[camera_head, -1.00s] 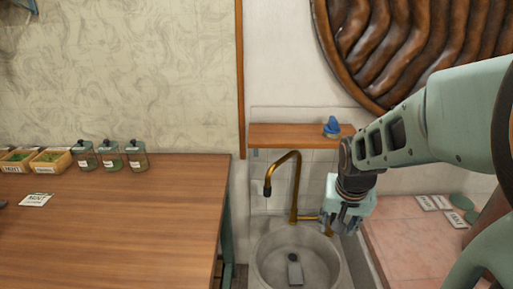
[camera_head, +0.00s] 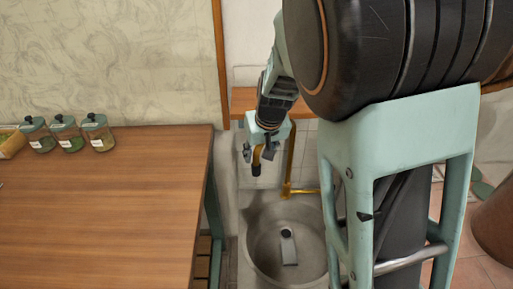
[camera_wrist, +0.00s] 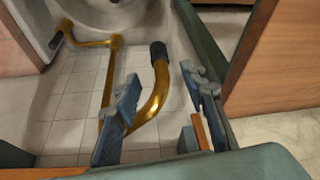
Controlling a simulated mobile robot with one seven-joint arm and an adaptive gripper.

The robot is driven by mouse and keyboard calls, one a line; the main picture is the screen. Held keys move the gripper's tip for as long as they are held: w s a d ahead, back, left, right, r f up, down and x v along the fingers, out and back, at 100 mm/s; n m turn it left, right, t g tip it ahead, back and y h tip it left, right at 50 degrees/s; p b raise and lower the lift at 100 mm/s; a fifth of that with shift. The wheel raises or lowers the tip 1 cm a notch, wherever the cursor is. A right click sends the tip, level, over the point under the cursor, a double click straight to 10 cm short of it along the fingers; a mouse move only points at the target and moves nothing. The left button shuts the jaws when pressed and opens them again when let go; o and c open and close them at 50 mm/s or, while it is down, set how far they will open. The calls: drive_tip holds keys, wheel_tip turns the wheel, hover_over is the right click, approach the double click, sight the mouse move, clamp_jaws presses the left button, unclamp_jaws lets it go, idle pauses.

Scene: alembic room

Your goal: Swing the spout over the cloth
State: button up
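The brass spout (camera_head: 257,161) rises from behind the round stone basin (camera_head: 250,250) and bends over, its dark tip pointing down. My gripper (camera_head: 259,152) is at the spout's outer end. In the wrist view, the curved spout (camera_wrist: 157,95) passes between the two blue fingers of my gripper (camera_wrist: 165,108). The fingers are apart, with a clear gap to the right one; contact with the left one cannot be told. A grey flat piece (camera_head: 288,248) with a dark round end lies in the basin; I cannot tell whether it is the cloth.
A wooden table (camera_head: 110,205) with lidded jars (camera_head: 68,135) stands to the left of the basin. A wooden shelf (camera_head: 243,101) is behind the spout. A brass side handle (camera_wrist: 62,33) shows in the wrist view. My arm hides much of the right side.

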sight(257, 164)
drive_tip(key=b+x, duration=0.2)
drive_tip(key=x, duration=0.7)
drive_tip(key=shift+f, duration=0.3)
clamp_jaws()
